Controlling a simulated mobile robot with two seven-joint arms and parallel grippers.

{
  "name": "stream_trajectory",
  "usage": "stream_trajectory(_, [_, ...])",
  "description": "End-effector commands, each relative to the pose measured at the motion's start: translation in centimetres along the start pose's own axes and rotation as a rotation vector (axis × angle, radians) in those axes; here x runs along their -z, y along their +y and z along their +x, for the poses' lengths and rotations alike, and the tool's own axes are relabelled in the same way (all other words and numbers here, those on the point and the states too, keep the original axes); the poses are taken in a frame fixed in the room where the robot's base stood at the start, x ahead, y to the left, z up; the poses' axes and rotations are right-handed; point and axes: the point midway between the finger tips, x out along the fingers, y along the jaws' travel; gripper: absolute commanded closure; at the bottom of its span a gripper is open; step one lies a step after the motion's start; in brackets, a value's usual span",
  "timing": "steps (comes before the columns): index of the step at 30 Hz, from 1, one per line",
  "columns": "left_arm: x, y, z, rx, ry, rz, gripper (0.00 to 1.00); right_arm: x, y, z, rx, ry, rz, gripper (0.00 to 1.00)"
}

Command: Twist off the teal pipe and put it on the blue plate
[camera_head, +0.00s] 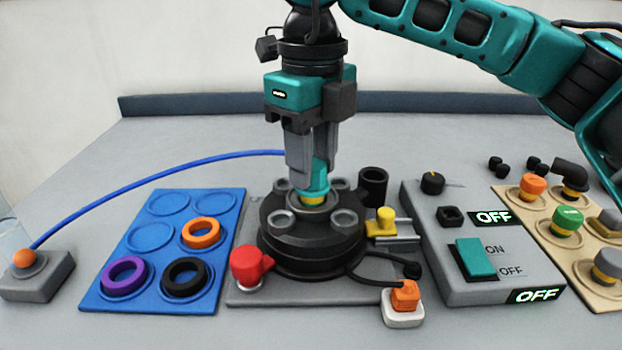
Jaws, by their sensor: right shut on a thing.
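The teal pipe (320,181) stands upright at the centre of the round black base (312,252), with a yellow ring at its foot. My right gripper (312,178) points straight down over the base and is shut on the teal pipe. Its grey fingers hide the upper part of the pipe. The blue plate (150,210) lies left of the base. It carries an orange ring (201,233), a purple ring (124,278) and a black ring (184,278); several of its round spots are empty. My left gripper is not in view.
A red knob (249,266), a yellow valve (386,222) and a black cup (373,187) surround the base. A grey switch box (478,245) reading OFF and a tan board (588,262) with fittings stand right. A blue hose (150,185) arcs behind the blue plate.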

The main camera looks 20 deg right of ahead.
Motion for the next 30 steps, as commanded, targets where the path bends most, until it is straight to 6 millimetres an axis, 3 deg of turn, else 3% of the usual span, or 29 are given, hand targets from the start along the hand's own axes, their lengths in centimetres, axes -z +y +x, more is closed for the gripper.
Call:
stream_trajectory(17, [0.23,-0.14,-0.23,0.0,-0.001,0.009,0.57,0.03,0.04,-0.02,0.0,0.002,-0.209,1.0])
stream_trajectory(25, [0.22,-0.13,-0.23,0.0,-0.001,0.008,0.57,0.02,0.03,-0.02,0.0,0.001,-0.225,1.0])
stream_trajectory(30, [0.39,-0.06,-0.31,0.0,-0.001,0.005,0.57,0.0,0.05,0.0,-0.001,0.001,-0.335,1.0])
